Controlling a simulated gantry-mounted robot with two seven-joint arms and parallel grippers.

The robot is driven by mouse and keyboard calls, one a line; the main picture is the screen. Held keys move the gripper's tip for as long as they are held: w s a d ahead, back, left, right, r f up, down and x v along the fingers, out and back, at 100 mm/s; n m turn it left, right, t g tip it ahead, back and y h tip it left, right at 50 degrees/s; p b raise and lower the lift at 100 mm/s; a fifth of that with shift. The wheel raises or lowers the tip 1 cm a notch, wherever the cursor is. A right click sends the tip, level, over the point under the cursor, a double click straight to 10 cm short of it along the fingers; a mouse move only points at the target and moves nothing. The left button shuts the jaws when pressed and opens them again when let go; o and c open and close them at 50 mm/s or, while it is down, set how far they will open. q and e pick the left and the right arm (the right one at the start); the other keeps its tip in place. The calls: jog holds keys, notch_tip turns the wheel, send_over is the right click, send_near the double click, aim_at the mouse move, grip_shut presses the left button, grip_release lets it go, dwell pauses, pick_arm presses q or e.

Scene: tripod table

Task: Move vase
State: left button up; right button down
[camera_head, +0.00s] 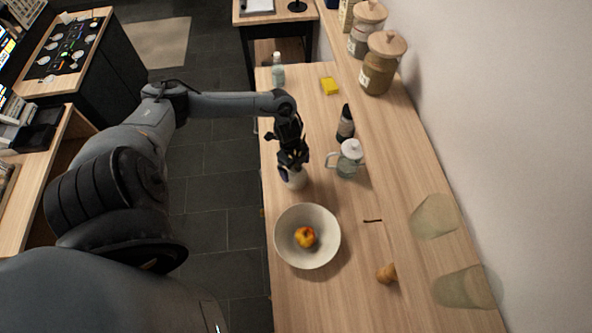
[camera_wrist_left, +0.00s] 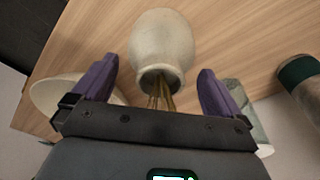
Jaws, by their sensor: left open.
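A cream vase (camera_head: 295,180) stands on the wooden table near its left edge, just behind the bowl. It is largely hidden in the head view by my left gripper (camera_head: 291,163), which is over it. In the left wrist view the vase (camera_wrist_left: 160,48) lies ahead, between the lines of the two purple fingers, with its mouth towards the gripper and thin brown stems coming out of it. My left gripper (camera_wrist_left: 155,88) is open, one finger on each side of the stems. I cannot tell whether a finger touches the vase. My right gripper is not in view.
A white bowl (camera_head: 285,247) with an orange-red fruit (camera_head: 305,237) stands in front of the vase. A glass teapot (camera_head: 349,160) and a dark bottle (camera_head: 345,122) are close on the right. Translucent glasses (camera_head: 465,287) and a brown pear-like item (camera_head: 386,273) lie farther right.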

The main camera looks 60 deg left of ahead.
pick_arm(q)
jog(key=r, duration=0.5)
jog(key=a+r, duration=0.1)
jog(key=r, duration=0.1)
jog(key=shift+s+r, duration=0.15)
jog(key=shift+s, duration=0.05)
jog(key=shift+s, duration=0.1)
